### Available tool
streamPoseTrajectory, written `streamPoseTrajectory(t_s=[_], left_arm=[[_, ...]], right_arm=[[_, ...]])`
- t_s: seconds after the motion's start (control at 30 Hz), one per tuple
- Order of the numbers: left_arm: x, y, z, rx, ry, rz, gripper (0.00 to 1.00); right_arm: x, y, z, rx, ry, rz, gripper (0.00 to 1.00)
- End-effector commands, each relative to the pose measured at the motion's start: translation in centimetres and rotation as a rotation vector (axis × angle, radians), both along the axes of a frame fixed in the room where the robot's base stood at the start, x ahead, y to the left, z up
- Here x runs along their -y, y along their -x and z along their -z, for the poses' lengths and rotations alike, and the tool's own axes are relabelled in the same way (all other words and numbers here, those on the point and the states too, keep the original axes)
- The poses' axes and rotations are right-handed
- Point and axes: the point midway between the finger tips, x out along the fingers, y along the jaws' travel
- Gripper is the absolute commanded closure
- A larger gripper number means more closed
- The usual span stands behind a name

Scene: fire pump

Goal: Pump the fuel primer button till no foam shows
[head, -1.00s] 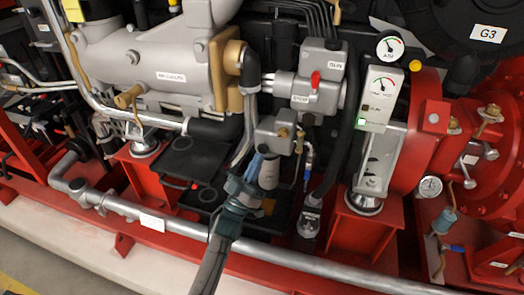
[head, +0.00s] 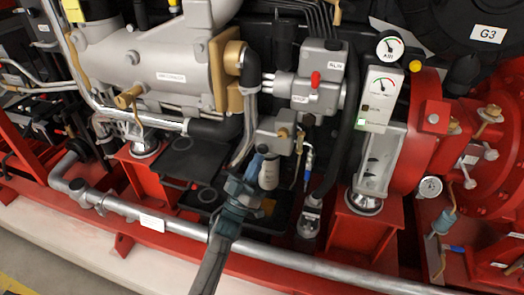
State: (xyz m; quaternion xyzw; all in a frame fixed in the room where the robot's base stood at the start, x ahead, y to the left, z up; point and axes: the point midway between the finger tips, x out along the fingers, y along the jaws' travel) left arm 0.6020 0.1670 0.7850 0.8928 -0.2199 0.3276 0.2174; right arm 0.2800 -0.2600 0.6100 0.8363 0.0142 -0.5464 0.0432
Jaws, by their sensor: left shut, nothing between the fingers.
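My left gripper (head: 256,161) reaches up from the bottom middle, shut and empty. I cannot tell whether the tips touch either one. The primer button cannot be picked out for sure; the gripper may cover it. A small clear-looking bowl (head: 310,215) sits to the right, below a hose. No foam can be made out at this size. My right gripper is not in view.
A silver pipe (head: 300,262) runs along the red base frame in front. A grey block with a red knob (head: 315,79) stands above the filter. A gauge panel (head: 381,98) and a black hose (head: 346,125) are to the right. The floor at lower left is clear.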

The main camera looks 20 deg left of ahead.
Motion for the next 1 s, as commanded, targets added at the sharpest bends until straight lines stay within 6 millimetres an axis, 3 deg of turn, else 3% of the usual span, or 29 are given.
streamPoseTrajectory(t_s=[1.0], left_arm=[[0.03, -0.87, -0.06, 0.001, 0.001, 0.0, 1.0]], right_arm=[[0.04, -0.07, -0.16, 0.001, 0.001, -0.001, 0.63]])
